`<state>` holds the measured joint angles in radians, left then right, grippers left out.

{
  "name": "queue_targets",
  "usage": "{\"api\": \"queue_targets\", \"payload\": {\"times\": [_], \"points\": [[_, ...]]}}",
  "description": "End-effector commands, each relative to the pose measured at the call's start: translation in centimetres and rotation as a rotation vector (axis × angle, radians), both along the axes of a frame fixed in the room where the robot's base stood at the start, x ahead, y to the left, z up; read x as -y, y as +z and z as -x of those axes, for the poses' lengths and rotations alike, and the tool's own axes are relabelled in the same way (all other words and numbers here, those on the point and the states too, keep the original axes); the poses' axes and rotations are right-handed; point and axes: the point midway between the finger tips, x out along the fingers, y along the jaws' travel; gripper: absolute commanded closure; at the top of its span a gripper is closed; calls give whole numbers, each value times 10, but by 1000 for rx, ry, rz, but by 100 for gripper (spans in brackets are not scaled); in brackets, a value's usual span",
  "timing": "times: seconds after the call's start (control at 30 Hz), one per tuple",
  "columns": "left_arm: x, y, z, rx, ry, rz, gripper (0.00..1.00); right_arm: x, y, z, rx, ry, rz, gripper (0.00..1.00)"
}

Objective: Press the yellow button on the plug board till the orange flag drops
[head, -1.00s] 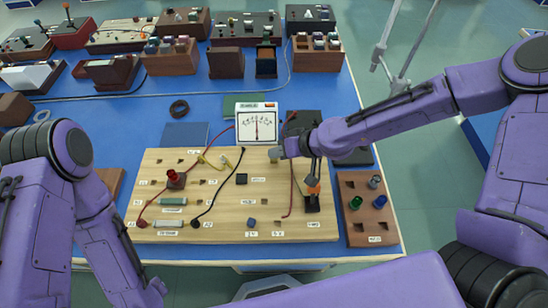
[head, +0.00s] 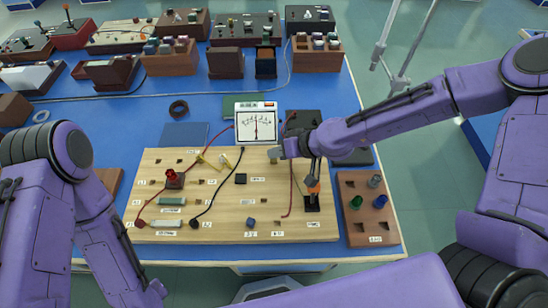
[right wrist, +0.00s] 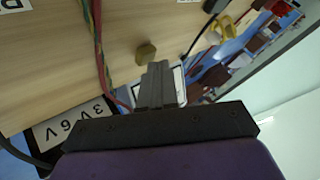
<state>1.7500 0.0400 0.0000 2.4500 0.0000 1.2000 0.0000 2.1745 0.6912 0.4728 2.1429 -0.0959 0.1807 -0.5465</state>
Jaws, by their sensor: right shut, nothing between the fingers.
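The plug board (head: 215,215) is a light wooden panel on the blue bench. A dull yellow, button-like knob (head: 274,154) stands near its upper right edge; it also shows in the right wrist view (right wrist: 146,53). My right gripper (head: 282,153) is shut and empty, its fingertips (right wrist: 157,66) close beside the knob. I cannot tell whether they touch. An orange flag (head: 312,186) shows above a black base (head: 312,204) at the board's right, partly hidden by my right wrist. My left arm is at the left; its gripper is out of view.
A meter (head: 256,126) stands behind the board, beside a black box marked 3V 6V (right wrist: 75,125). Red and green wires (right wrist: 100,55) run over the board near my right gripper. A brown plug holder (head: 355,228) stands to the right. Blue bench top behind is partly clear.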

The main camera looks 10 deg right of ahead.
Motion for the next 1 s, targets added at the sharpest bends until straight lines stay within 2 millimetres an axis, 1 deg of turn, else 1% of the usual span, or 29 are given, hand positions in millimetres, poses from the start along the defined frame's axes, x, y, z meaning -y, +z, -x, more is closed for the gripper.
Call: {"api": "queue_targets", "payload": {"times": [0.03, 0.1, 0.63, 0.77, 1.0], "points": [[0, -4, 0, 0, 0, 0, 57, 2, -11, 6, -12, 6, 9, 100], [0, -5, 0, 0, 0, 0, 57, 2, -13, 6, -14, 7, 11, 100], [0, -6, 0, 0, 0, 0, 57, 1, -16, 8, -14, 14, 13, 100], [0, -3, 0, 0, 0, 0, 57, 1, -12, 9, -13, 15, 13, 100], [0, 8, 0, 0, 0, 0, 57, 3, -1, 9, -14, 12, 13, 100]]}}
